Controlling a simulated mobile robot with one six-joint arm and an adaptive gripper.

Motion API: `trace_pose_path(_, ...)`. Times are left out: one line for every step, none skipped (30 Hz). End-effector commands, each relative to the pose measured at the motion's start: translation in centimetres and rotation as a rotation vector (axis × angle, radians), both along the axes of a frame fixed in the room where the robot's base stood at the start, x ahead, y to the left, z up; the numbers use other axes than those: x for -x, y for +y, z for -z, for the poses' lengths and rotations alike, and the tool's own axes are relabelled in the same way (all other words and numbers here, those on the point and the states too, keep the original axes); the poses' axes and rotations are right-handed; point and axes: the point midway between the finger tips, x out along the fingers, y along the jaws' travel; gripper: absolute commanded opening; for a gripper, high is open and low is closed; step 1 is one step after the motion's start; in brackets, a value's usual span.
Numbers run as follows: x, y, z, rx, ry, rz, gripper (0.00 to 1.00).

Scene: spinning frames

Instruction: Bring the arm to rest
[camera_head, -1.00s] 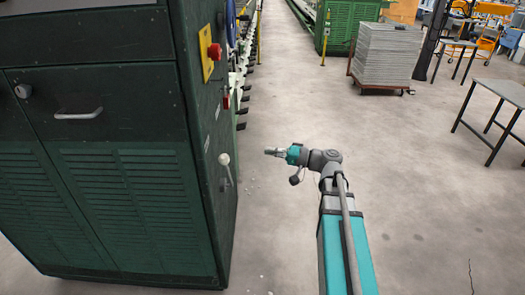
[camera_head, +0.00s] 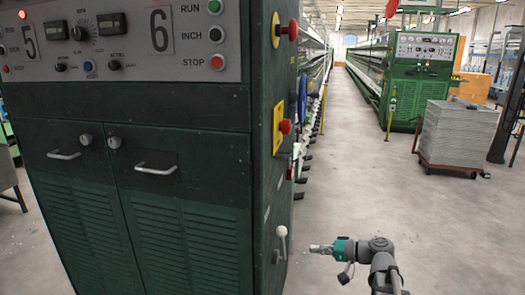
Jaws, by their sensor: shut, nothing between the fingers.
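My gripper (camera_head: 318,249) is at the lower middle of the head view, at the end of my arm (camera_head: 380,262), which reaches up from the bottom edge and bends left. The gripper points left and is shut, with nothing held. Its tip is just right of a white-knobbed lever (camera_head: 282,233) on the side of the green machine cabinet (camera_head: 180,225). A gap seems to lie between tip and lever, but the depth is hard to judge.
The cabinet fills the left, with red buttons (camera_head: 286,127) on its side and a control panel (camera_head: 130,45) on top. A stacked grey load on a cart (camera_head: 458,135) stands right. A second green machine (camera_head: 420,85) is behind. The aisle floor (camera_head: 365,185) is clear.

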Motion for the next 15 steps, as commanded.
trace_pose_path(0.6, 0.9, 1.0, 0.050, 0.026, -0.019, 0.00)
trace_pose_path(0.9, 1.3, 1.7, 0.083, 0.043, -0.027, 0.00)
trace_pose_path(1.3, 1.7, 2.5, 0.126, 0.067, -0.038, 0.00)
trace_pose_path(1.6, 2.1, 3.1, 0.159, 0.083, -0.046, 0.00)
trace_pose_path(1.9, 2.4, 3.8, 0.191, 0.099, -0.055, 0.00)
trace_pose_path(2.3, 2.7, 4.6, 0.236, 0.120, -0.064, 0.00)
trace_pose_path(2.6, 2.9, 5.1, 0.269, 0.136, -0.072, 0.00)
trace_pose_path(3.0, 3.2, 5.7, 0.302, 0.153, -0.079, 0.00)
trace_pose_path(3.4, 3.3, 6.5, 0.348, 0.172, -0.088, 0.00)
trace_pose_path(3.7, 3.5, 7.0, 0.381, 0.186, -0.095, 0.00)
trace_pose_path(4.1, 3.6, 7.5, 0.415, 0.202, -0.102, 0.00)
trace_pose_path(4.5, 3.7, 8.2, 0.461, 0.221, -0.108, 0.00)
trace_pose_path(4.9, 3.8, 8.7, 0.495, 0.235, -0.113, 0.00)
trace_pose_path(5.2, 3.8, 9.2, 0.529, 0.248, -0.118, 0.00)
trace_pose_path(5.6, 3.8, 9.8, 0.576, 0.265, -0.124, 0.00)
